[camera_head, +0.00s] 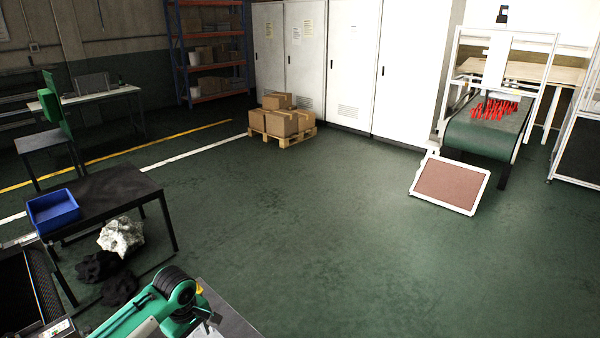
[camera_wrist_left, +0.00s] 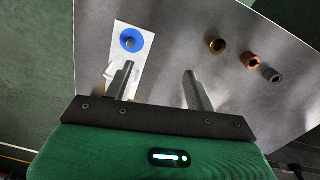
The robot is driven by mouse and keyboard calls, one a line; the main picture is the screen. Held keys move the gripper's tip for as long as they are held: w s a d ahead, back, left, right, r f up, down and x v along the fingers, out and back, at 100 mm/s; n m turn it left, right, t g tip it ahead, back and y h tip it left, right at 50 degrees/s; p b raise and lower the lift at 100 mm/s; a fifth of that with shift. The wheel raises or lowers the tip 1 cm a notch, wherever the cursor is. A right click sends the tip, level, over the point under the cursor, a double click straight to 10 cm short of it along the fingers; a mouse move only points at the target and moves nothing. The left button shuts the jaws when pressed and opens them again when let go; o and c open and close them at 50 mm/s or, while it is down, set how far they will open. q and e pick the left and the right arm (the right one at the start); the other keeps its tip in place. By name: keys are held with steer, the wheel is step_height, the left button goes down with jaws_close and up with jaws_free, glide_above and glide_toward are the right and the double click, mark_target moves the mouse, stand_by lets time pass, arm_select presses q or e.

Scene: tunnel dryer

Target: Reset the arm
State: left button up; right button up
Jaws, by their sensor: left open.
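My left gripper (camera_wrist_left: 160,72) is open in the left wrist view, with its two grey fingers apart and nothing between them. It is over a grey table top (camera_wrist_left: 235,125). A white card (camera_wrist_left: 127,47) with a blue round spot (camera_wrist_left: 132,39) lies by the left finger, and a small dark metal piece shows on the spot. In the head view my green arm (camera_head: 172,290) is at the bottom, over the edge of a grey table (camera_head: 228,316). Its fingers cannot be made out there. My right gripper is in neither view.
A black table (camera_head: 115,187) with a blue bin (camera_head: 53,210) stands left. The green floor (camera_head: 330,240) is clear in the middle.

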arm_select(q)
steer(key=s+d+f+m+t+h, duration=0.15)
steer(key=s+d+f+m, duration=0.25)
steer(key=s+d+m, duration=0.7)
steer(key=s+a+r+m+t+y, duration=0.15)
steer(key=s+a, duration=0.25)
steer(key=s, duration=0.4)
steer(key=s+a+r+m, duration=0.15)
steer(key=s+a, duration=0.25)
steer(key=s, duration=0.5)
step_height(320, 180, down, 30)
steer(key=g, duration=0.1)
steer(key=s+a+f+g, duration=0.1)
steer(key=s+a+f, duration=0.2)
steer(key=s+f, duration=1.6)
steer(key=shift+f, duration=0.3)
steer(key=shift+s+a+f, duration=0.1)
steer(key=shift+s+f, duration=0.1)
steer(key=shift+s, duration=0.2)
steer(key=shift+c, duration=0.2)
